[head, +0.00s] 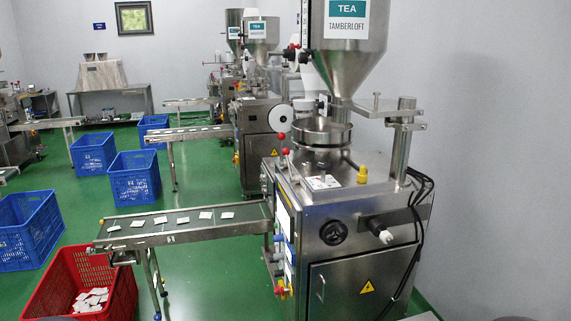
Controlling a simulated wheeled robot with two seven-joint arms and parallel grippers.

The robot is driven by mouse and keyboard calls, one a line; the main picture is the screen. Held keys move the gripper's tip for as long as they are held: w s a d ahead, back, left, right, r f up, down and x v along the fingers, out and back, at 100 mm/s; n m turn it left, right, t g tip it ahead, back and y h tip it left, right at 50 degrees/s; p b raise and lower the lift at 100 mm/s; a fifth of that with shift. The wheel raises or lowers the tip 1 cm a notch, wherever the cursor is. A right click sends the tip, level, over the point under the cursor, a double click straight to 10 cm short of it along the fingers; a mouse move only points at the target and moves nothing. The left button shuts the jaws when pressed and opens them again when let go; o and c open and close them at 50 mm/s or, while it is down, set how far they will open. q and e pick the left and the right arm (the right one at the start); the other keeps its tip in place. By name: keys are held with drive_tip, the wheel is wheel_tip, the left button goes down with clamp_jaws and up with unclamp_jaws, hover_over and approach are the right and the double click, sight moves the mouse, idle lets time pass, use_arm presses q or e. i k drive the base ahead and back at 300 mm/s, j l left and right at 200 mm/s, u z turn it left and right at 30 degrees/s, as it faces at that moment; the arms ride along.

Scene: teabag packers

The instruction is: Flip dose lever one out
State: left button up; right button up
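The nearest teabag packer (360,255) stands at centre right, a steel cabinet under a large hopper (350,60) labelled TEA TAMBERLOFT. Small levers with red knobs stick out on its left side, one knob (281,136) above another knob (285,151). A dark handle with a white tip (385,236) sticks out of the front, right of a black round knob (333,232). A yellow piece (362,175) stands on the cabinet top. I cannot tell which of these is dose lever one. Neither of my grippers is in view.
A conveyor (180,224) carrying several teabags runs left from the packer, above a red crate (62,275) with teabags in it. Blue crates (132,180) stand on the green floor. More packers (256,130) line up behind. Black cables (424,215) hang at the packer's right.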

sight(284, 152)
drive_tip(key=i+j+z, duration=0.1)
drive_tip(key=i+j, duration=0.25)
drive_tip(key=i, duration=0.15)
drive_tip(key=i+j+z, duration=0.15)
drive_tip(key=i+j, duration=0.2)
drive_tip(key=i, duration=0.15)
drive_tip(key=i+j+z, duration=0.1)
drive_tip(key=i+j, duration=0.3)
drive_tip(key=i+j+z, duration=0.15)
drive_tip(key=i+j, duration=0.35)
drive_tip(key=i+j+z, duration=0.1)
drive_tip(key=i+j, duration=0.35)
drive_tip(key=i+j+z, duration=0.1)
drive_tip(key=i+j, duration=0.3)
drive_tip(key=j, duration=0.2)
drive_tip(key=i+j+z, duration=0.15)
drive_tip(key=i+j, duration=0.25)
drive_tip(key=j, duration=0.15)
